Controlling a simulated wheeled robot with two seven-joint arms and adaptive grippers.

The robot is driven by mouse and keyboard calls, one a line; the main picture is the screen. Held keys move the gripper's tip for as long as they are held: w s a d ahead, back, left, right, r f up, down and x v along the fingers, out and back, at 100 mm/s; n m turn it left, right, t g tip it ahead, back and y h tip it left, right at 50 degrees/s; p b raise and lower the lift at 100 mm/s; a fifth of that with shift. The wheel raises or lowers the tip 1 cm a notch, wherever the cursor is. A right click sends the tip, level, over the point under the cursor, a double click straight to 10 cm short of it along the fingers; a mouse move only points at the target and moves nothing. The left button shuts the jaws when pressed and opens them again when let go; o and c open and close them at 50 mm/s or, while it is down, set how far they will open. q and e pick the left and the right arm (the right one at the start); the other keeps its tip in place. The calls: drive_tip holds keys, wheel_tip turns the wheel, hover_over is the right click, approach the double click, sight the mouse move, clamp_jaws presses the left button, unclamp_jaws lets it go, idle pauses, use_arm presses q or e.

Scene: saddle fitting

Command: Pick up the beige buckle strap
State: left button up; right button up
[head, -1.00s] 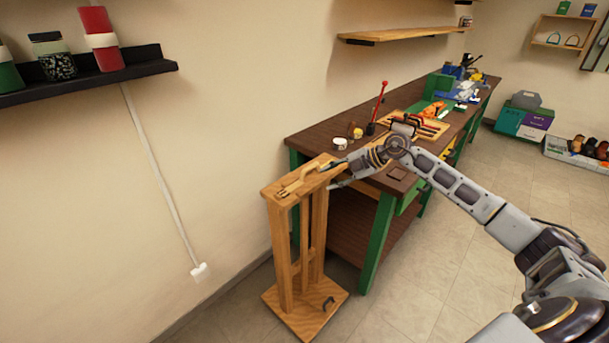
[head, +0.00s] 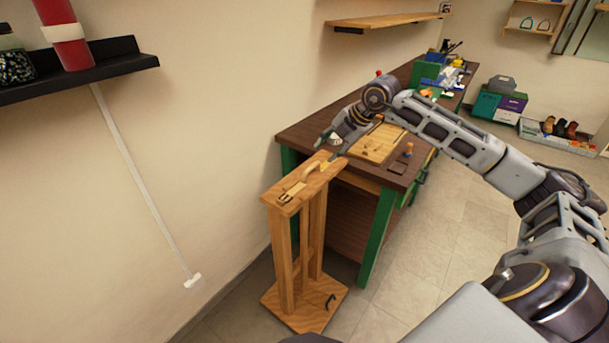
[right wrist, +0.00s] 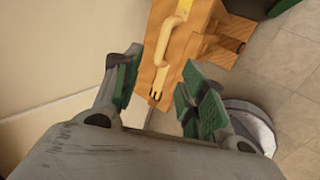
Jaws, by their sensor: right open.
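The beige buckle strap (head: 309,171) lies along the top of a wooden stand (head: 287,240), its buckle end toward the near left edge. In the right wrist view the strap (right wrist: 174,40) runs down from the top, with its pronged buckle end low on the wood. My right gripper (head: 332,150) hangs over the far end of the stand top, open and empty. In the right wrist view its green-padded fingers (right wrist: 162,78) are spread on either side of the buckle end, apart from it. My left gripper does not show.
A workbench (head: 300,137) with a dark top and green legs stands beside the stand, with a wooden board (head: 377,146) on it. A black wall shelf (head: 110,70) with jars is at upper left.

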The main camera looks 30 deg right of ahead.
hover_over(312, 167)
drive_tip(key=s, duration=0.3)
drive_tip(key=f, duration=0.3)
drive_tip(key=d+f, duration=0.1)
drive_tip(key=f, duration=0.1)
drive_tip(key=shift+f+p, duration=0.3)
drive_tip(key=shift+p, duration=0.05)
drive_tip(key=shift+w+a+f, duration=0.15)
drive_tip(key=shift+w+f, duration=0.25)
drive_tip(key=shift+f, duration=0.15)
drive_tip(key=shift+w+f, duration=0.1)
drive_tip(key=shift+f, duration=0.1)
drive_tip(key=shift+w+a+f, duration=0.15)
drive_tip(key=shift+w+f, duration=0.1)
drive_tip(key=shift+f, duration=0.15)
drive_tip(key=x, duration=0.2)
drive_tip(key=shift+f+p, duration=0.3)
drive_tip(key=shift+p, duration=0.1)
drive_tip(key=shift+w+a+f, duration=0.1)
drive_tip(key=shift+w+f, duration=0.3)
drive_tip(key=shift+f, duration=0.15)
drive_tip(key=shift+w+f, duration=0.1)
drive_tip(key=shift+f, duration=0.05)
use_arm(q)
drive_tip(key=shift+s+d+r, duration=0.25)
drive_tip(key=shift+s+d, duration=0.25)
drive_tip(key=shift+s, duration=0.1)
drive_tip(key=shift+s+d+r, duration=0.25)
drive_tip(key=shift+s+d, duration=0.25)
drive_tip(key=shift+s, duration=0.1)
